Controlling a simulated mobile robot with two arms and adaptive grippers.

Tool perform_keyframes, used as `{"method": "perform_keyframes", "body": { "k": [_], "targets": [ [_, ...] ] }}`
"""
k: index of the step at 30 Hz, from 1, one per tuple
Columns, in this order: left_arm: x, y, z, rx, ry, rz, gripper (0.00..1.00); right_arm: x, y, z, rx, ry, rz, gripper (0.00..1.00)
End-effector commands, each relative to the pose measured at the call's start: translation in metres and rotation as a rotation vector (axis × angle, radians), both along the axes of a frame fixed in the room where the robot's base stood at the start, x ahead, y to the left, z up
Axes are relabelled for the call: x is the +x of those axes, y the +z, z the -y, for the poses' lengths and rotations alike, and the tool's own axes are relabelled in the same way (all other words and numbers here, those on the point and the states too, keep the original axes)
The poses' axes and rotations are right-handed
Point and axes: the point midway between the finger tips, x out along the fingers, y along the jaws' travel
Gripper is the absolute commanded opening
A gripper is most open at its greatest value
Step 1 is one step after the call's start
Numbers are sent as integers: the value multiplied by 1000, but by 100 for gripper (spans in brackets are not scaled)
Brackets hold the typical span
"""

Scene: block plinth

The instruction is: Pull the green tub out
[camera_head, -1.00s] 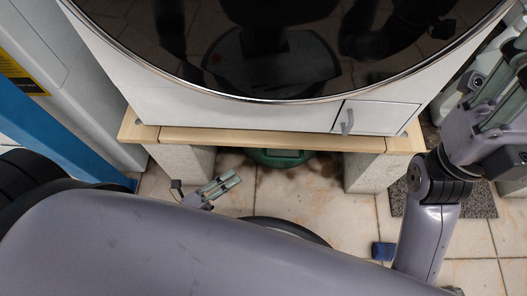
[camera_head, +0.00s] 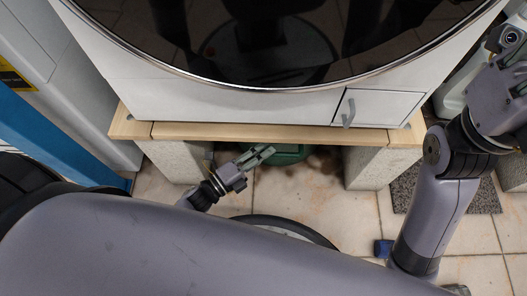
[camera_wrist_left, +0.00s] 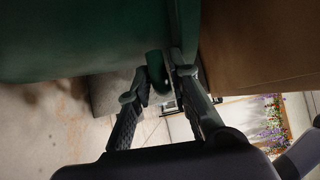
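The green tub (camera_head: 290,152) is under the plinth's wooden board, between its two stone blocks. The board hides most of it in the head view. My left gripper (camera_head: 256,155) reaches toward it from the front left, its fingertips close to the tub's front. In the left wrist view, the tub (camera_wrist_left: 70,40) fills the upper left, and its curved green handle or rim part (camera_wrist_left: 156,70) shows between the two fingers of the left gripper (camera_wrist_left: 158,82). The fingers are apart, with a gap between them. My right arm is at the right edge; its fingers do not show.
The wooden board (camera_head: 240,132) with the white, round-doored machine (camera_head: 240,103) stands above the tub. Stone blocks (camera_head: 180,161) and (camera_head: 370,168) flank the gap.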

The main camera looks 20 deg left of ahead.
Motion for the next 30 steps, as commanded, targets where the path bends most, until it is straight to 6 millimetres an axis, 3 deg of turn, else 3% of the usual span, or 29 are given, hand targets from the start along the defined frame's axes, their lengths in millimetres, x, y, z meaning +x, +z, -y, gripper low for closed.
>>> {"method": "perform_keyframes", "body": {
  "k": [3,11,30],
  "targets": [
    [0,0,0,0,0,0,18,0,0,0,-1,0,1,40],
    [-1,0,0,1,0,-1,1,-1,-1,0,-6,-1,5,40],
    [-1,-2,-1,2,0,-3,0,-1,-2,-1,-8,-1,2,40]
  ]
}}
